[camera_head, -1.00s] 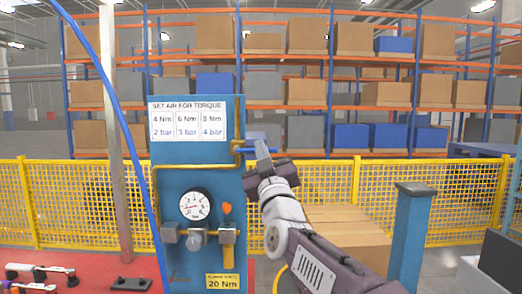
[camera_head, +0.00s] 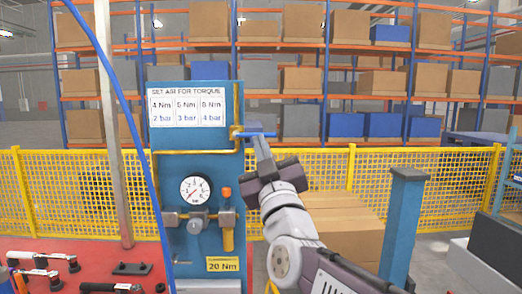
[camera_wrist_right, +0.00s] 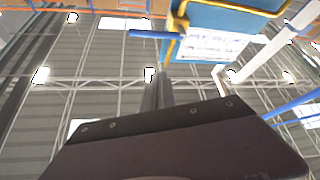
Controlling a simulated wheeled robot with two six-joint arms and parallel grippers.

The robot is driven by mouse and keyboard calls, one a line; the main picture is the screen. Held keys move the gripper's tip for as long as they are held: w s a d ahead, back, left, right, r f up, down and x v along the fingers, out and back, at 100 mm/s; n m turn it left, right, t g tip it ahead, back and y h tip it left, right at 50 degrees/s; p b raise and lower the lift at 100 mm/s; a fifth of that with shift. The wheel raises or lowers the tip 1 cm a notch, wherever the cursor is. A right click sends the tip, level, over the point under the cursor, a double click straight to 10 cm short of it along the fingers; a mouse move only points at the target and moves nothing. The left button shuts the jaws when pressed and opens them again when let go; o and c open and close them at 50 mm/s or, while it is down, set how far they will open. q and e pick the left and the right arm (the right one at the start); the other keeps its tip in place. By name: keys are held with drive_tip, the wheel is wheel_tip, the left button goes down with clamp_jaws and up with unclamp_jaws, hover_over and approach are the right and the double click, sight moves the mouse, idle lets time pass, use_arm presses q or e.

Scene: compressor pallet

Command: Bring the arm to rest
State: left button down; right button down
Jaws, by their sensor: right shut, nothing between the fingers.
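My right arm comes in from the lower right in the head view. Its gripper (camera_head: 259,146) is shut and empty, with the fingers pointing up. The fingertips appear just below the blue valve handle (camera_head: 257,134), which lies level on the yellow pipe at the blue panel's right edge. In the right wrist view the shut fingers (camera_wrist_right: 158,86) point up toward the handle (camera_wrist_right: 150,34), with a visible gap between them. My left gripper is not in view.
The blue panel (camera_head: 195,145) carries a pressure gauge (camera_head: 195,190), fittings and a torque sign (camera_head: 187,106). A blue hose (camera_head: 128,115) hangs at its left. Tools lie on a red surface (camera_head: 95,252). A blue post (camera_head: 403,220) and boxes (camera_head: 340,225) stand at the right.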

drive_tip(key=shift+w+d, duration=0.15)
drive_tip(key=w+d+m+h+p, duration=0.1)
drive_tip(key=w+d+h+p, duration=0.3)
drive_tip(key=d, duration=0.3)
drive_tip(key=d+f+g+p, duration=0.2)
drive_tip(key=d+f+g, duration=0.15)
drive_tip(key=f, duration=0.85)
drive_tip(key=d+f+g+p, duration=0.3)
drive_tip(key=f+g, duration=0.2)
drive_tip(key=f, duration=0.6)
drive_tip(key=s+d+f+m+g, duration=0.1)
drive_tip(key=s+f+g, duration=0.25)
drive_tip(key=f, duration=0.35)
drive_tip(key=s+d+f+m+g, duration=0.1)
drive_tip(key=s+f+g, duration=0.2)
drive_tip(key=s+f, duration=0.25)
drive_tip(key=s+f+m+g, duration=0.2)
drive_tip(key=s+f, duration=0.3)
drive_tip(key=s, duration=0.3)
drive_tip(key=s+f+m+g, duration=0.2)
drive_tip(key=s+f+g, duration=0.3)
drive_tip(key=s, duration=0.4)
drive_tip(key=shift+d+f+h+p, duration=0.15)
drive_tip(key=shift+f+h+p, duration=0.15)
drive_tip(key=shift+f+h, duration=0.1)
